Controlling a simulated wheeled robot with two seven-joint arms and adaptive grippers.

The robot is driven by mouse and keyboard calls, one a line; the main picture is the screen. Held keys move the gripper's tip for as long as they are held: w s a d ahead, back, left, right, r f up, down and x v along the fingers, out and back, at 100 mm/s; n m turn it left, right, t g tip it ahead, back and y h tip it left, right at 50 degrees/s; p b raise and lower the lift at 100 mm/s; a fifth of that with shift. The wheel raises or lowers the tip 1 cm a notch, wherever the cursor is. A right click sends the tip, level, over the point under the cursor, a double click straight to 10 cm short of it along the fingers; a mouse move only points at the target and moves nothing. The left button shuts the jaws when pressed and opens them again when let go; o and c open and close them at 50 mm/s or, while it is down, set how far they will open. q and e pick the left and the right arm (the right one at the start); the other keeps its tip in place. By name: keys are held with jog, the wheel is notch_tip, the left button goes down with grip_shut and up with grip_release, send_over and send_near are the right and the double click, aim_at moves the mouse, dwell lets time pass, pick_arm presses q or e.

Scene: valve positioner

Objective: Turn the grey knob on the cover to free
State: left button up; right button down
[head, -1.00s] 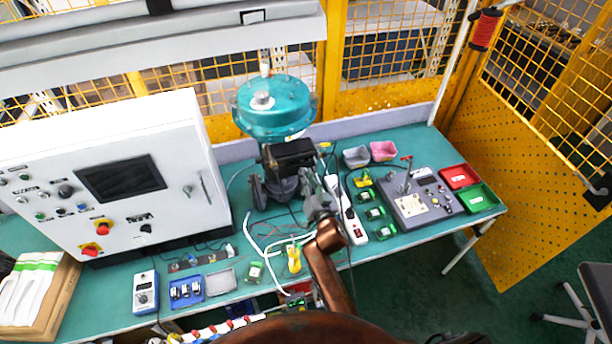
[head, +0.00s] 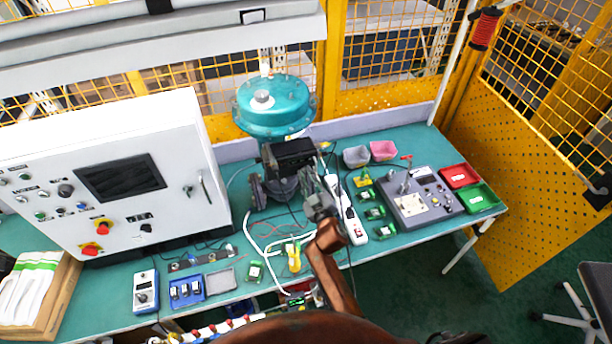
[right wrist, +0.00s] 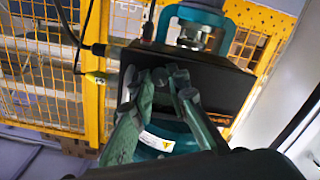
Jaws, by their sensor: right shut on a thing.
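The valve positioner is a black box (head: 290,154) under a round teal actuator (head: 273,106) on the bench. In the right wrist view its dark cover (right wrist: 218,88) faces me, with a teal part and a white label below it. My right gripper (head: 317,178) reaches up to the box's front right side in the head view. In the right wrist view its greenish-grey fingers (right wrist: 170,78) are closed together at the cover, on the grey knob. The fingers hide nearly all of the knob, so its angle cannot be read. My left gripper is not in view.
A white control cabinet (head: 112,175) stands to the left. A white power strip (head: 354,222) lies just right of my gripper. A grey test panel (head: 422,200), a red tray (head: 459,176) and a green tray (head: 478,198) are further right. Loose cables lie on the bench below.

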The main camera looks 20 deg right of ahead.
jog(key=shift+n, duration=0.8)
jog(key=c, duration=1.9)
grip_release()
jog(key=shift+s, duration=4)
jog(key=shift+d, duration=0.1)
